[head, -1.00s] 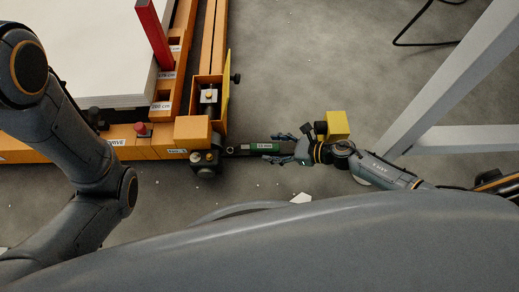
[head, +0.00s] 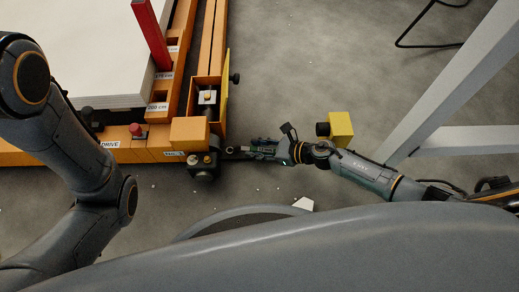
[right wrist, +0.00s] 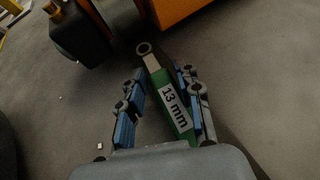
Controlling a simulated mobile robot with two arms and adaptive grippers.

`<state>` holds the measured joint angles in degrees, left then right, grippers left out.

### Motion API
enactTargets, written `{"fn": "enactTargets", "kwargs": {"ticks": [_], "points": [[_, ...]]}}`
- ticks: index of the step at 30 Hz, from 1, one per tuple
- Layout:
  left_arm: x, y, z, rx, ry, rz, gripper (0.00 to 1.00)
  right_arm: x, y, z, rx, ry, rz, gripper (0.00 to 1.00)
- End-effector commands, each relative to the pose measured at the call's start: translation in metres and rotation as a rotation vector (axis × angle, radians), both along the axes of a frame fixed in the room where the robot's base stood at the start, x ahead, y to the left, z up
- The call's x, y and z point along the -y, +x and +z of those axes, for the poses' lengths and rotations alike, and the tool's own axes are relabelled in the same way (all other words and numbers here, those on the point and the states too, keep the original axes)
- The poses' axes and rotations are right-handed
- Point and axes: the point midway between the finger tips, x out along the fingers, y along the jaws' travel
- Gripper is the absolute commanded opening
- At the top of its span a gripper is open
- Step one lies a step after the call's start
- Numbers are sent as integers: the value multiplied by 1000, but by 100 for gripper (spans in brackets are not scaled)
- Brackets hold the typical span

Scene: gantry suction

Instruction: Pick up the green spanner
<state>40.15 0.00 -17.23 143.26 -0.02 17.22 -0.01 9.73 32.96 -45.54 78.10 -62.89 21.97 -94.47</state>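The green spanner (right wrist: 168,85), marked "13 mm", shows in the right wrist view with its metal ring end pointing away from me. In the head view its ring end (head: 231,150) lies next to the front corner of the orange frame, and much of its handle is hidden by my right gripper. My right gripper (right wrist: 162,95) is open, with one blue-padded finger on each side of the green handle. The right finger is close to the handle and a gap shows at the left finger; I cannot tell if either touches. My left gripper is out of view; only its arm shows.
The orange frame (head: 150,156) with a dark wheel-like part (head: 203,165) stands just left of the spanner. A yellow block (head: 341,128) is beyond my right wrist. White beams (head: 465,75) stand at right. The grey floor beyond the gripper is mostly clear.

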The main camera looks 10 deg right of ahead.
Motion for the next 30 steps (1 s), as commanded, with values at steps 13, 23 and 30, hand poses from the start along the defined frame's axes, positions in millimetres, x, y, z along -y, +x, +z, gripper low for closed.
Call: {"fn": "enactTargets", "kwargs": {"ticks": [13, 23, 30], "points": [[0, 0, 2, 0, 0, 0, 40, 0, 0, 2, 0, 0, 0, 0], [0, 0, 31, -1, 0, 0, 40, 1, 0, 40, 1, -1, 0, 0], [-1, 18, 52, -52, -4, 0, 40, 1, 0, 88, 2, -2, 1, 0]]}}
